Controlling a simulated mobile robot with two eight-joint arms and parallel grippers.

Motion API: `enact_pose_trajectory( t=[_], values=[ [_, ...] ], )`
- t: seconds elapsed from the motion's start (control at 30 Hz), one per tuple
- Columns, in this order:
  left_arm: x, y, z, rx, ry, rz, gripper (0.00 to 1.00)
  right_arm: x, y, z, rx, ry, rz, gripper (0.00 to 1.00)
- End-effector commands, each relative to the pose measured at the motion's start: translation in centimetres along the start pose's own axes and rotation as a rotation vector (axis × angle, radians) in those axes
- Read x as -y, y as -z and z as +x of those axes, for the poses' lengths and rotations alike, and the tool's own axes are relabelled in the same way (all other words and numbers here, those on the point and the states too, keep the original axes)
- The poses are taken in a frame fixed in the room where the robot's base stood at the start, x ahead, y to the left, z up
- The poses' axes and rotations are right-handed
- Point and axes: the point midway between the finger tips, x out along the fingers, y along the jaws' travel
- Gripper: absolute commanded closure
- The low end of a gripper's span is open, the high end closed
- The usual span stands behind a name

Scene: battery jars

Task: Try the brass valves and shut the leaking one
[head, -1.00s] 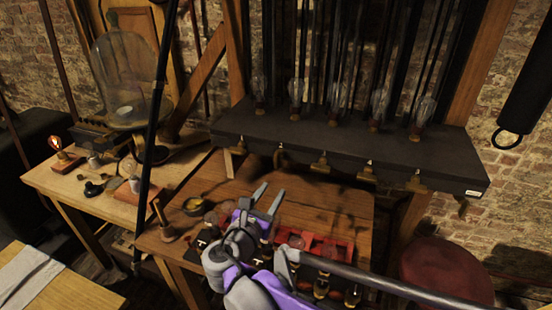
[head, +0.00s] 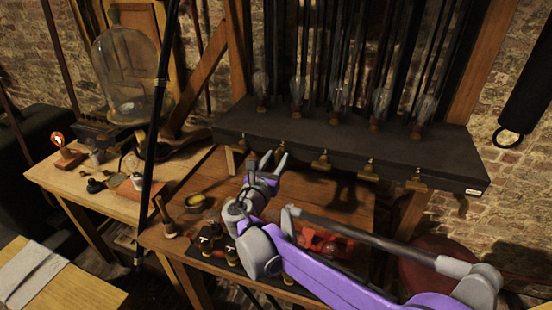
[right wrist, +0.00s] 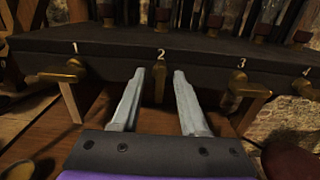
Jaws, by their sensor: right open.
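A row of brass valves hangs along the front of a dark shelf (head: 350,148). In the right wrist view, valve 1 (right wrist: 62,77) has its handle sideways to the left, valve 2 (right wrist: 160,86) has its handle hanging down, and valve 3 (right wrist: 245,88) has its handle sideways to the right. Valve 4 (right wrist: 306,86) is partly cut off at the right edge. My right gripper (head: 274,158) is open, its fingers (right wrist: 159,74) on either side of valve 2's handle in that view; contact cannot be told. No leak is discernible. My left gripper is out of view.
Glass bulbs (head: 338,96) stand on the shelf below dark vertical rods. A glass dome (head: 130,75) stands on the left bench.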

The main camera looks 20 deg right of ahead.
Motion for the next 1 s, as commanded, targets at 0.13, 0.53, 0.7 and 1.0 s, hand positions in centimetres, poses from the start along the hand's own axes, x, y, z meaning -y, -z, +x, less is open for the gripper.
enact_pose_trajectory(
  t=[0.13,0.53,0.7,1.0],
  values=[
    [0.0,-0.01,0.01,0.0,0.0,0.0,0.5,0.0,0.02,0.06,0.0,0.0,0.0,0.56],
    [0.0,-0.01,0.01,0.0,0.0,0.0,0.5,0.01,0.01,0.04,0.0,0.0,0.0,1.0],
    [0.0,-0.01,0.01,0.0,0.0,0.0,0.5,0.01,0.01,0.03,0.0,0.0,0.0,1.0],
    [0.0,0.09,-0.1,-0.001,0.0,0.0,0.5,0.03,-0.03,0.04,0.0,0.001,0.039,1.0]
  ],
)
